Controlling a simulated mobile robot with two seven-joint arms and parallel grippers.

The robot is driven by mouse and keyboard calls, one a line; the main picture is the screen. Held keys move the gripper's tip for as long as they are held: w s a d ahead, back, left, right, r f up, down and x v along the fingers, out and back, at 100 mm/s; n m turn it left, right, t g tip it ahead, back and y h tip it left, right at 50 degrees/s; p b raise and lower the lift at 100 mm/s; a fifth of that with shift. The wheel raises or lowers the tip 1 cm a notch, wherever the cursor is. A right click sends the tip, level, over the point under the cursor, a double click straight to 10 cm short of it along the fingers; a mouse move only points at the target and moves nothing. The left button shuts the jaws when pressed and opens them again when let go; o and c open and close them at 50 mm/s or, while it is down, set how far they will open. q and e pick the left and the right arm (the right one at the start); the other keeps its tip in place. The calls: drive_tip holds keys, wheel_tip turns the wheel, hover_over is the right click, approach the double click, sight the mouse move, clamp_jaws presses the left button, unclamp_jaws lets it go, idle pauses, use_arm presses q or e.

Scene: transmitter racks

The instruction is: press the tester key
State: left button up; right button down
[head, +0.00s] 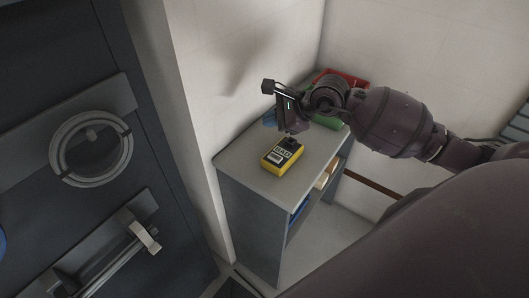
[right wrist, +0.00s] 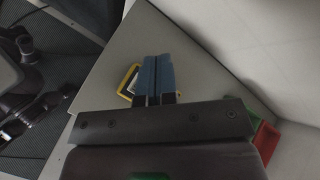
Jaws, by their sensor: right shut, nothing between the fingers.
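The tester is a small yellow and black box (head: 283,154) with a label on its top. It lies on the light grey top of a low cabinet (head: 240,152). In the right wrist view a yellow edge of the tester (right wrist: 124,88) shows beside and partly behind my fingers. The tester key cannot be made out clearly. My right gripper (head: 270,119) is above the cabinet top, close to the tester on its far side. In the right wrist view its two blue fingers (right wrist: 157,60) are together with nothing between them. Whether they touch the tester cannot be told. My left gripper is out of view.
A red object (head: 345,78) and a green one (head: 325,120) stand at the cabinet's back, by the white wall (head: 280,40). The cabinet's open side holds items on shelves. A dark grey rack door (head: 60,60) with a round handle is at the left.

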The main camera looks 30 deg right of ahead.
sight(275, 158)
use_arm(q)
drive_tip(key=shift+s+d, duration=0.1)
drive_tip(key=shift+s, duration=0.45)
use_arm(e)
drive_tip(key=shift+s+d+f+n+h, duration=0.3)
drive_tip(key=shift+s+d+f+n, duration=0.15)
drive_tip(key=shift+d+n, duration=0.15)
drive_tip(key=shift+f, duration=0.1)
wheel_tip(275, 158, down, 8)
drive_tip(key=b, duration=0.4)
drive_tip(key=shift+a+f, duration=0.1)
drive_tip(key=shift+f+b, duration=0.25)
drive_tip(key=shift+b, duration=0.15)
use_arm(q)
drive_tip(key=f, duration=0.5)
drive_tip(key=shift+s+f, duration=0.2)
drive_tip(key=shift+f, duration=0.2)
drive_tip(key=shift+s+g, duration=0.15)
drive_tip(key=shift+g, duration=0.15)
